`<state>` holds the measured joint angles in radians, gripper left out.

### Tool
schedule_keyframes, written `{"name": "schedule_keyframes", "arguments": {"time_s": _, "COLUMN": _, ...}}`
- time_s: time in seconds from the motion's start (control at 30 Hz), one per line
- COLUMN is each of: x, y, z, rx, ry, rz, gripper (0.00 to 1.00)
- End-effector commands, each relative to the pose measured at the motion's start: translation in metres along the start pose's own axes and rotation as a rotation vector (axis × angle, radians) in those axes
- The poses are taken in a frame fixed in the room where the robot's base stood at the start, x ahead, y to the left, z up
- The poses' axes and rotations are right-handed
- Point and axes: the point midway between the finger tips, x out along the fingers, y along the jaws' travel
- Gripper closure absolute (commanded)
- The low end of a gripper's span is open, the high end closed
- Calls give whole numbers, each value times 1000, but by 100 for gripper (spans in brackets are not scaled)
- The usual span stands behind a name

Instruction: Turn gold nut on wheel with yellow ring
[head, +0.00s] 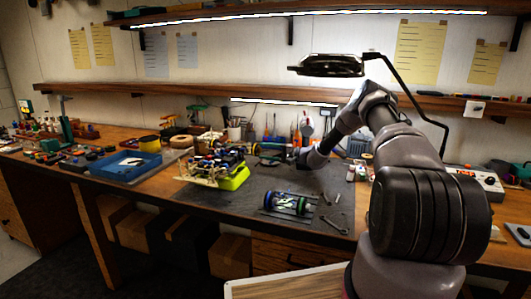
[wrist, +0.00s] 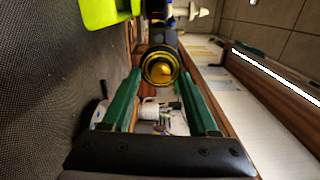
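A black wheel with a yellow ring (wrist: 147,70) faces me in the wrist view. Its gold nut (wrist: 163,71) shows at the wheel's middle. My gripper (wrist: 161,67) is open and empty, its two green fingers on either side of the wheel in the picture. The wheel appears just beyond the fingertips; I cannot tell whether they touch it. In the head view, a car with a yellow-green part (head: 234,178) stands on the dark bench mat, left of my gripper. The yellow-ringed wheel is not clear there.
A wheel set with blue and green rings (head: 288,205) lies on the mat in front, with wrenches (head: 334,224) to its right. A blue tray (head: 128,166) is at the left. Tools and cups stand along the back wall, under a low shelf (head: 200,92).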

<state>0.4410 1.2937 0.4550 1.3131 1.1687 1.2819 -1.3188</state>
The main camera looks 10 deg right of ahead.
Motion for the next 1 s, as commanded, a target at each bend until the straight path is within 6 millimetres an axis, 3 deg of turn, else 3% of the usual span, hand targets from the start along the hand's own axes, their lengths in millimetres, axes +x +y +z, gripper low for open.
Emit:
{"name": "schedule_keyframes", "arguments": {"time_s": 0.27, "x": -5, "y": 0, "z": 0, "rx": 0, "ry": 1, "rz": 0, "gripper": 40}}
{"name": "schedule_keyframes", "arguments": {"time_s": 0.7, "x": -84, "y": 0, "z": -1, "rx": 1, "ry": 3, "rz": 0, "gripper": 40}}
{"name": "schedule_keyframes", "arguments": {"time_s": 1.0, "x": -108, "y": 0, "z": 0, "rx": 1, "ry": 0, "rz": 0, "gripper": 40}}
